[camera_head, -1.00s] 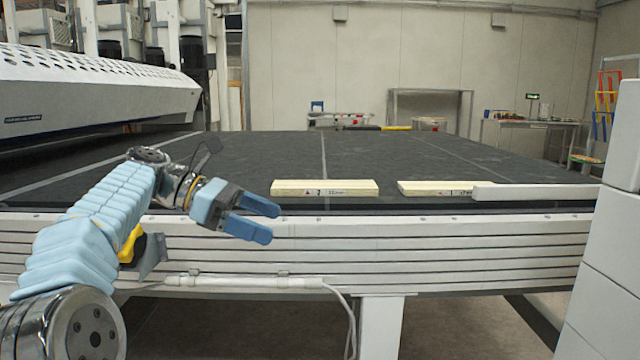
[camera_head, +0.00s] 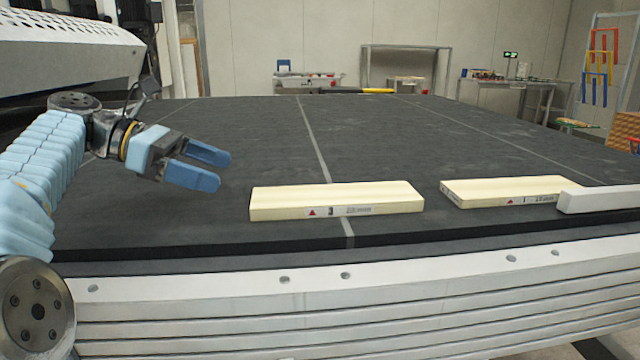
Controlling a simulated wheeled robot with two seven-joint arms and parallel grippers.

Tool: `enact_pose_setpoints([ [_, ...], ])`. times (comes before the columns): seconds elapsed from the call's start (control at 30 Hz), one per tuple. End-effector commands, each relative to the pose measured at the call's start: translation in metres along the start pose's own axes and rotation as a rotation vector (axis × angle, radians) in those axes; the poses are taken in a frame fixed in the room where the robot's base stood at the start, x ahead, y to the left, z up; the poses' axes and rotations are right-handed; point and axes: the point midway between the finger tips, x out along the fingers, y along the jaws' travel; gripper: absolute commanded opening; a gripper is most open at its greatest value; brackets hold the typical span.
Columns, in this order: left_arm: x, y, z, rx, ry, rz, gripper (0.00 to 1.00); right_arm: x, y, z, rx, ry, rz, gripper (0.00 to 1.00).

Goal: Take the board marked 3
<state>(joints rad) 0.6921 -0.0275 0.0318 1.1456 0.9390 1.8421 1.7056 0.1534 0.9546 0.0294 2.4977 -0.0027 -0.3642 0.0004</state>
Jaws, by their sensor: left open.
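The board marked 3 (camera_head: 336,198) is a pale cream plank lying flat on the dark conveyor bed (camera_head: 400,135), near its front edge. Its front face carries a label with a red triangle and a 3. My left gripper (camera_head: 207,167) has blue fingers. It is open and empty, above the bed, to the left of the board and apart from it. My right gripper is not in view.
A second cream board (camera_head: 505,190), marked 1, lies to the right. A white bar (camera_head: 598,199) lies at the far right and covers part of its end. A white perforated machine hood (camera_head: 70,50) stands at the back left. The bed behind the boards is clear.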

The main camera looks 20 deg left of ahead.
Motion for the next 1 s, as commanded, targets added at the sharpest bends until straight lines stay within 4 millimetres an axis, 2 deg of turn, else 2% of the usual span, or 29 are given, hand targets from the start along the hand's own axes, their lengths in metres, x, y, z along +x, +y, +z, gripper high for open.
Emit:
enact_pose_setpoints([
  [0.13, 0.012, -0.001, -0.001, 0.001, -0.001, -0.002, 1.0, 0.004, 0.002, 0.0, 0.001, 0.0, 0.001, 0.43],
  [0.4, 0.068, -0.001, -0.002, 0.001, 0.0, -0.003, 1.0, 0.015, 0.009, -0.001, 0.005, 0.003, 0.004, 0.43],
  [0.67, 0.093, 0.0, -0.002, 0.001, 0.0, -0.002, 1.0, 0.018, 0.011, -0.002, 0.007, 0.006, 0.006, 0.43],
  [0.9, 0.13, 0.0, -0.004, 0.0, 0.001, -0.001, 1.0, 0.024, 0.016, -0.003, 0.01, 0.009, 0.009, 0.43],
  [1.0, 0.137, 0.001, -0.004, -0.001, 0.001, -0.001, 1.0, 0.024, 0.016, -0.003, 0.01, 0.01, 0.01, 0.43],
])
